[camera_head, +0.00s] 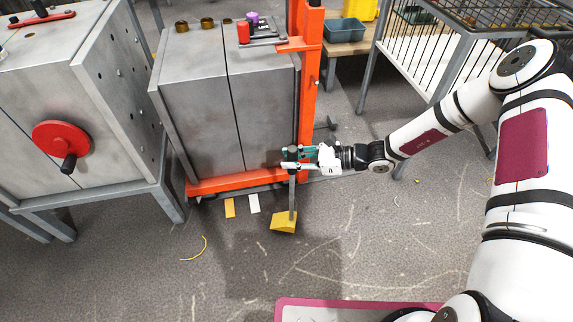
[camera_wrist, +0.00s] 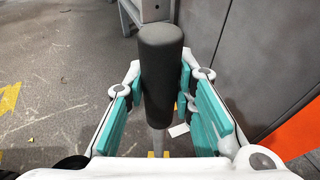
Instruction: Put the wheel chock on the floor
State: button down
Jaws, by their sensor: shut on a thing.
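The wheel chock (camera_head: 284,221) is a yellow wedge at the lower end of a grey upright handle with a black grip. My gripper (camera_head: 292,160) is shut on the black grip, in front of the grey cabinet. In the wrist view the black grip (camera_wrist: 160,75) stands between the teal finger pads of my gripper (camera_wrist: 160,100). A little yellow of the chock (camera_wrist: 152,154) shows below it, mostly hidden by my gripper. The chock hangs low over or touches the grey floor (camera_head: 330,250); I cannot tell which.
The grey cabinet (camera_head: 215,110) stands on an orange lift frame (camera_head: 308,90) just behind my gripper. A cabinet with a red handwheel (camera_head: 62,147) is at the left. A wire cage (camera_head: 425,50) is at the back right. Orange (camera_head: 230,208) and white (camera_head: 254,203) strips lie on the floor. The floor in front is mostly clear.

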jog(key=shift+w+a+f+b, duration=0.5)
jog(key=shift+w+f+b, duration=0.2)
jog(key=shift+f+b, duration=0.2)
jog(key=shift+w+a+f+b, duration=0.5)
jog(key=shift+w+f+b, duration=0.15)
jog(key=shift+f+b, duration=0.15)
jog(key=shift+f, duration=0.2)
jog(key=c, duration=1.4)
grip_release()
jog(key=shift+d, duration=0.1)
jog(key=shift+o, duration=0.2)
jog(key=p+v, duration=0.4)
jog(key=v, duration=0.8)
